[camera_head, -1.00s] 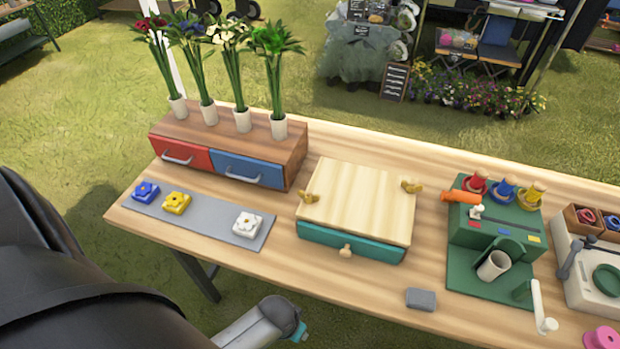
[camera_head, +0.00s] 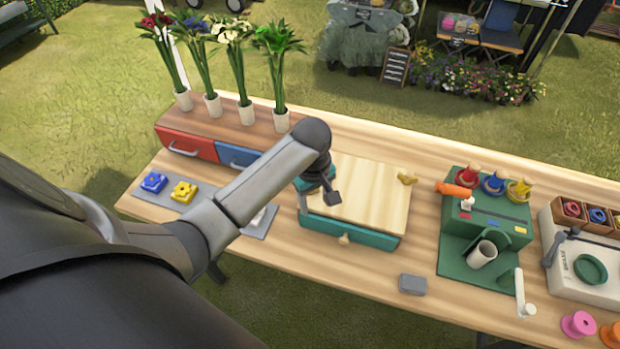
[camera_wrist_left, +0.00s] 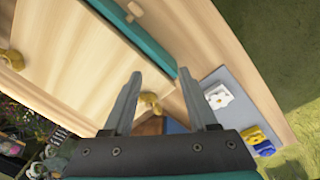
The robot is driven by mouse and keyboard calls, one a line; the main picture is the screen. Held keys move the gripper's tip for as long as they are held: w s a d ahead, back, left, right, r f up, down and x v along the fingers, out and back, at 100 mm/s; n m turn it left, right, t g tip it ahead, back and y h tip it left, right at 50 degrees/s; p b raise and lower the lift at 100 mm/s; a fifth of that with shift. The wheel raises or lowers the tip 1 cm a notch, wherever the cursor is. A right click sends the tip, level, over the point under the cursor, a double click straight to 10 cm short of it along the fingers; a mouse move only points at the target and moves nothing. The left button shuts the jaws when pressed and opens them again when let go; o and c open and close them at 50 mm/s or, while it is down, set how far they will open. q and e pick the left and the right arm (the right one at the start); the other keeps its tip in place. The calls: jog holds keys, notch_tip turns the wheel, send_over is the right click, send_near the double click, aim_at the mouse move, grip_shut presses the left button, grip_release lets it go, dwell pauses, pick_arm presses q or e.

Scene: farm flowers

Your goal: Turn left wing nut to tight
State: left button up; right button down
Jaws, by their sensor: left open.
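The flower press is a pale wooden board (camera_head: 370,195) on a teal base (camera_head: 350,232) with a small drawer knob (camera_head: 343,239). The left wing nut, brass-coloured, is hidden behind my arm in the head view. It shows in the left wrist view (camera_wrist_left: 150,102) between my gripper's fingers, apart from both as far as I can tell. The right wing nut (camera_head: 407,178) is at the board's other side and also shows in the wrist view (camera_wrist_left: 12,60). My left gripper (camera_head: 325,198) is open above the board's left edge. My right gripper is not in view.
A drawer box (camera_head: 235,125) with flower vases stands behind my left arm. A grey mat (camera_head: 255,232) with flower blocks lies to the left. A green machine (camera_head: 488,215) stands right, and a grey block (camera_head: 412,284) lies at the front. Bare tabletop lies in front of the press.

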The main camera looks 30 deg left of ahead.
pick_arm(q)
jog(key=w+a+r+n+p, duration=0.1)
jog(key=w+a+r+n, duration=0.25)
jog(key=r, duration=0.25)
jog(key=w+a+r+n, duration=0.2)
jog(key=r+n, duration=0.3)
jog(key=r, duration=0.1)
jog(key=shift+m+g, duration=0.25)
jog(key=shift+g, duration=0.15)
jog(key=f+b, duration=0.1)
jog(key=f, duration=0.4)
jog(key=f+b, duration=0.1)
jog(key=f, duration=0.4)
jog(key=f+b, duration=0.1)
jog(key=f, duration=0.4)
jog(key=shift+w+d+f, duration=0.15)
jog(key=shift+d+f, duration=0.05)
jog(key=shift+d, duration=0.05)
grip_shut()
